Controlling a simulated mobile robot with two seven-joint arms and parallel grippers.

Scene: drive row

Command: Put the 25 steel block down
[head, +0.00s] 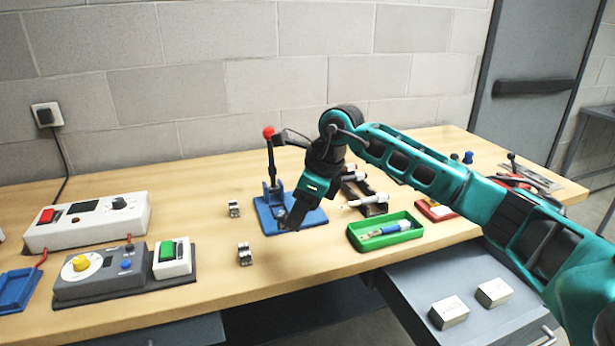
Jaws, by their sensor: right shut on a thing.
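My right gripper (292,222) reaches in from the right and points down over the blue base (310,219) of the red-knobbed lever device. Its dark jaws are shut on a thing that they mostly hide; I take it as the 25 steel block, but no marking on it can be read. Two small steel pieces stand on the wooden table left of the gripper, one farther back (234,208) and one nearer (245,254). Two larger pale metal blocks, left (449,312) and right (494,292), sit on the grey surface below the table. My left gripper is not in view.
A green tray (410,232) holding a blue-and-white item lies right of the gripper, below white-handled tools on a dark stand. A control box (88,222) and a grey unit with a yellow knob (100,275) fill the left.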

